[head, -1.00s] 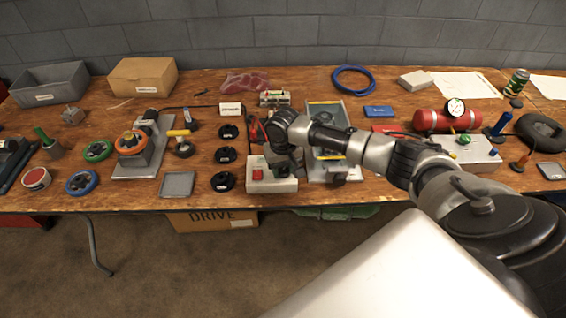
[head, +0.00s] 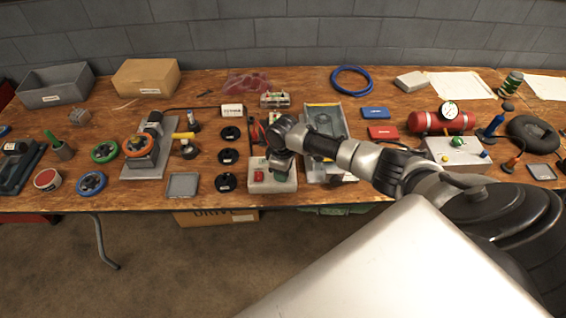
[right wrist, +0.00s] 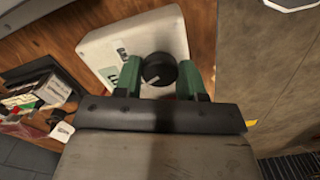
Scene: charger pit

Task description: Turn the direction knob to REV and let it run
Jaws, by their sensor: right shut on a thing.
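A white control box (head: 286,186) with a red button (head: 258,176) stands at the front edge of the bench. In the right wrist view the box (right wrist: 102,42) carries a round black knob (right wrist: 158,68) with a white pointer mark, aimed to the lower left of the picture. Small labels sit left of the knob; I cannot read them surely. My right gripper (right wrist: 159,72) has its green fingers on either side of the knob and is shut on it. In the head view my right gripper (head: 279,164) hides the knob. My left gripper is not in view.
A grey tray-like fixture (head: 341,124) stands just right of the box, under my right arm. Several black discs (head: 227,157) lie to its left. A red tank with a gauge (head: 427,122) and a grey box with a green knob (head: 447,157) are farther right.

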